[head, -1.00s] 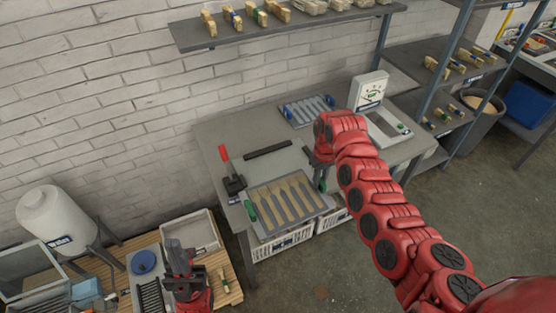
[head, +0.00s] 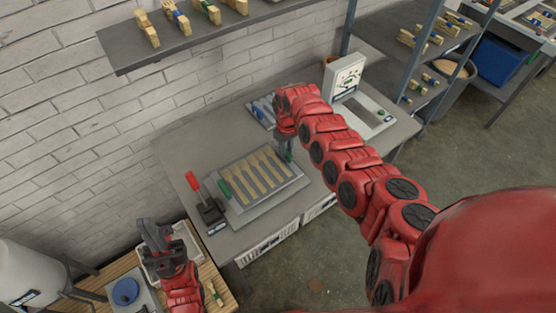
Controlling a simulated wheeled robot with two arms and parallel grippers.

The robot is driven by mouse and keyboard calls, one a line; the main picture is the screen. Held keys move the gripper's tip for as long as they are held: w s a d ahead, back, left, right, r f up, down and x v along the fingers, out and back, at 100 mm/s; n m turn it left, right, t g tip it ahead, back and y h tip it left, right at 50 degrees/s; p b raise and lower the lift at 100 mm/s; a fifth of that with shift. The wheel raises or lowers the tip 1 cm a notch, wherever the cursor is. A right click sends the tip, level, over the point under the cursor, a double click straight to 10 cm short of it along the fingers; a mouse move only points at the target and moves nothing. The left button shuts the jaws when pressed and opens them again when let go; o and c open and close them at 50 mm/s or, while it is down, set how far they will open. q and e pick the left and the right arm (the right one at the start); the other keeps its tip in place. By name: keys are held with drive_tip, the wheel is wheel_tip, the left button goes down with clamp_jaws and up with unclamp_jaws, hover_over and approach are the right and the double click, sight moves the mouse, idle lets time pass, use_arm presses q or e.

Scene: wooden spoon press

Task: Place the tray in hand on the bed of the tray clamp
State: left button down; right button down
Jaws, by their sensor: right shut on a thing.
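The tray (head: 229,201) is grey, with a row of several pale wooden spoons in it and a green handle at each end. My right gripper (head: 289,156) is shut on its right-hand handle. The tray is over the grey bed of the tray clamp (head: 254,211); I cannot tell whether it touches the bed. The clamp's red lever (head: 192,182) stands raised, on a black base (head: 211,212) beside the tray's left end. My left gripper (head: 157,235) looks open and empty, low at the left, away from the tray.
A press-like device with a white dial panel (head: 345,78) stands at the bench's far right. A blue-ended rack (head: 262,112) lies partly hidden behind my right arm. A wall shelf (head: 190,38) holds wooden pieces. A pale bin (head: 183,245) stands below my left gripper. The bench's back left is bare.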

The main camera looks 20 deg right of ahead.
sight(286, 160)
wheel_tip(286, 160, down, 2)
drive_tip(key=shift+w, duration=0.1)
drive_tip(key=shift+w+f+b, duration=0.1)
drive_tip(key=shift+f+b, duration=0.7)
drive_tip(key=shift+f, duration=1.1)
drive_tip(key=c, duration=0.8)
unclamp_jaws()
drive_tip(key=shift+o, duration=0.2)
